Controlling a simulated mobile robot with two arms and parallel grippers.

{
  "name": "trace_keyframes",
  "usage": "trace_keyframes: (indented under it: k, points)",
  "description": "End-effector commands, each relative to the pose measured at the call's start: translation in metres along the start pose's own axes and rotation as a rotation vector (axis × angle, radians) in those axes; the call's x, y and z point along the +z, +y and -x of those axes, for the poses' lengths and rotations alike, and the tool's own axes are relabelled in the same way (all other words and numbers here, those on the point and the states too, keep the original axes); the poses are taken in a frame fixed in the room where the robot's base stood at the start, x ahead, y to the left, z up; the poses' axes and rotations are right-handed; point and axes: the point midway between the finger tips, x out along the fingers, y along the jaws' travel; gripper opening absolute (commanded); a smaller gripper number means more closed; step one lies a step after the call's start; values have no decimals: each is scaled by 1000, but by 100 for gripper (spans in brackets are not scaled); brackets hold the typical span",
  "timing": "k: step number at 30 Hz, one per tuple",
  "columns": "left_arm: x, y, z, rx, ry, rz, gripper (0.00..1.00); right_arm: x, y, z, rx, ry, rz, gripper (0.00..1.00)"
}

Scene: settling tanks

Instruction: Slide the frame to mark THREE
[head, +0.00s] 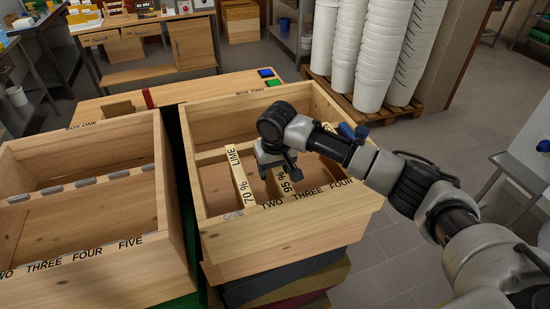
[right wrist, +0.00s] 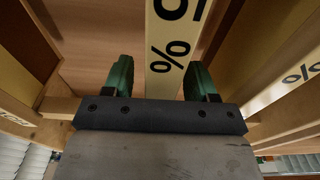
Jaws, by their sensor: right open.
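In box two (head: 270,245), at the middle of the head view, a pale wooden frame marked "70 % LIME" (head: 238,172) lies front to back. Its near end is between the ONE and TWO marks. A second frame, marked "95 %" (head: 284,186), lies to its right, its near end between the words TWO and THREE. My right gripper (head: 270,168) is down over the far part of this second frame. In the right wrist view its green fingers (right wrist: 157,78) are open, one on each side of a frame bar (right wrist: 165,72). My left gripper is out of view.
Box one (head: 85,255) stands to the left, with a dark gap between the boxes. Stacked white buckets (head: 365,50) stand on a pallet behind. A bench with a blue and a green block (head: 270,83) is behind box two. Another "%" bar (right wrist: 290,88) shows at the right wrist view's right.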

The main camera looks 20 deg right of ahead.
Motion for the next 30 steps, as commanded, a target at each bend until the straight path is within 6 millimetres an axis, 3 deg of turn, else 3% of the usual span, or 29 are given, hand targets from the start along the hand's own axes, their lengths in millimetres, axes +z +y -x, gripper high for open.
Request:
trace_keyframes:
  k: [9,20,30]
  points:
    - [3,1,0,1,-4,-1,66,0,0,-3,1,-1,0,57]
    - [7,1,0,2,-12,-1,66,0,0,-3,1,-1,0,2]
    - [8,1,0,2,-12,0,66,0,0,-2,1,0,-1,0]
